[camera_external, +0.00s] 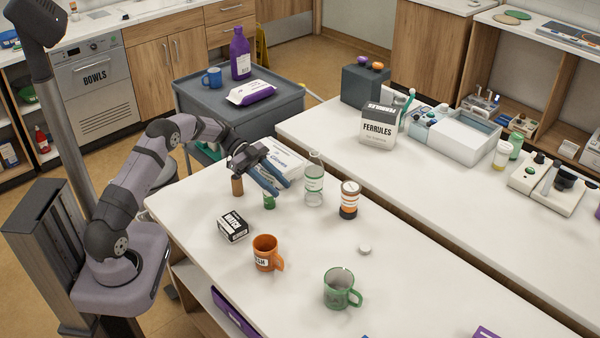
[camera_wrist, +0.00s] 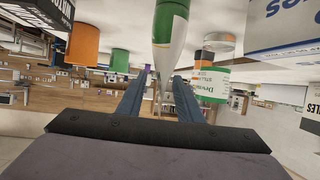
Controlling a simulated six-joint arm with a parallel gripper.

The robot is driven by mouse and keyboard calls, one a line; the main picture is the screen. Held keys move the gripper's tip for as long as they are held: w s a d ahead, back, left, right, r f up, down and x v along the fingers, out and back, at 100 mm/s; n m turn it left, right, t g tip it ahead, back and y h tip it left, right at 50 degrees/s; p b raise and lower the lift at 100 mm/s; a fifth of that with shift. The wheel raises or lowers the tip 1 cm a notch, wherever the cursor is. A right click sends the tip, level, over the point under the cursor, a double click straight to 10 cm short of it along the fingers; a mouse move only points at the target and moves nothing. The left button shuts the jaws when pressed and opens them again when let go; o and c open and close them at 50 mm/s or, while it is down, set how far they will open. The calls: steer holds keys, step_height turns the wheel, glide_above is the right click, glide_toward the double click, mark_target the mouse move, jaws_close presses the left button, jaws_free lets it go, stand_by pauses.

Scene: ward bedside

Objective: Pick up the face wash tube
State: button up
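The face wash tube appears to be the green-and-white tube (camera_wrist: 170,30) in the wrist view, which looks upside down. Its white end tapers toward my gripper, and its green part is farther away. My gripper (camera_wrist: 162,80) has its two blue fingers apart, one on each side of the tapered end; contact cannot be told. In the external view my gripper (camera_external: 272,184) is low over the near white counter, fingers spread. The tube's green lower part (camera_external: 269,202) shows just below the fingers; the rest is hidden behind them.
A brown bottle (camera_external: 237,186), a green-labelled clear bottle (camera_external: 314,180), an orange-and-black jar (camera_external: 349,200) and a white gloves box (camera_external: 280,160) stand close around. A match box (camera_external: 233,228), orange mug (camera_external: 265,252) and green mug (camera_external: 338,288) are nearer the camera.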

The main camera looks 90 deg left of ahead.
steer(key=shift+w+d+f, duration=0.1)
steer(key=shift+w, duration=0.05)
jaws_close()
